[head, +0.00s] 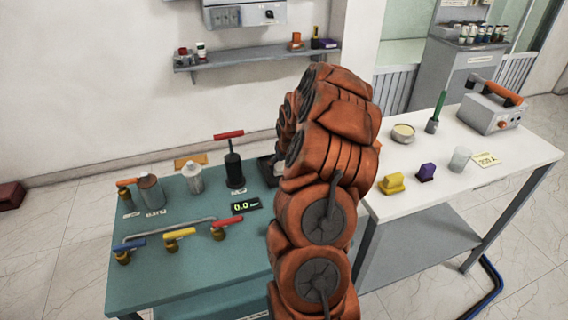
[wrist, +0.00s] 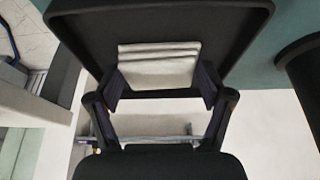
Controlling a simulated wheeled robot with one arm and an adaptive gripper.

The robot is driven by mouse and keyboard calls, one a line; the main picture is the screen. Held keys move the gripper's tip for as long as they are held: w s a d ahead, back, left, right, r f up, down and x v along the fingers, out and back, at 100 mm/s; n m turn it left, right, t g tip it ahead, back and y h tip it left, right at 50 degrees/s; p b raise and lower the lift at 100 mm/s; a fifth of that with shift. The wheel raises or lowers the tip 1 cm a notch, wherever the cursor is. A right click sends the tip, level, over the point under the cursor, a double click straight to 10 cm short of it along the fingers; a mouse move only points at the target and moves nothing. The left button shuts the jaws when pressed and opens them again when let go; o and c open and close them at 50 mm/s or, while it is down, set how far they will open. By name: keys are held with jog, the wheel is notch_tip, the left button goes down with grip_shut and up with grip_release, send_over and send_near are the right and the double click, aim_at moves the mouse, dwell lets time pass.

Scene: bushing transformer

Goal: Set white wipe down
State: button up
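The white wipe (wrist: 160,66) is a folded pale cloth with creases across it. In the wrist view it spans the gap between the two fingers of my gripper (wrist: 160,84), and the finger pads meet its left and right edges. My gripper appears shut on it. A dark tray (wrist: 247,18) with a raised rim lies behind the wipe in that view; whether the wipe touches it I cannot tell. In the head view my orange arm hides the gripper and the wipe. Part of a dark tray (head: 267,171) shows left of the arm on the teal table (head: 190,270).
A black pump with a red handle (head: 234,165) stands beside the tray. Valves, a pressure display (head: 245,205) and metal cylinders fill much of the teal table. The white table (head: 465,188) at right holds a yellow block (head: 392,184), a purple block, cups and a grey device (head: 492,112).

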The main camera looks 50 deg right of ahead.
jog(key=o, duration=0.3)
jog(key=shift+r, duration=0.1)
jog(key=b+v, duration=0.3)
jog(key=v, duration=0.9)
jog(key=s+a+r+n+g+y, duration=0.1)
jog(key=s+a+r+n, duration=0.15)
jog(key=a, duration=1.05)
jog(key=s+a+r+n+g+y, duration=0.1)
jog(key=s+a+n, duration=0.15)
jog(key=a, duration=1.05)
jog(key=s+a+f+g, duration=0.1)
jog(key=s+a+g, duration=0.1)
jog(key=s+a, duration=0.5)
jog(key=s+a+f+g, duration=0.1)
jog(key=s+a, duration=0.5)
jog(key=s, duration=0.8)
jog(key=shift+s+a+n+g, duration=0.35)
jog(key=shift+a+n+g, duration=0.05)
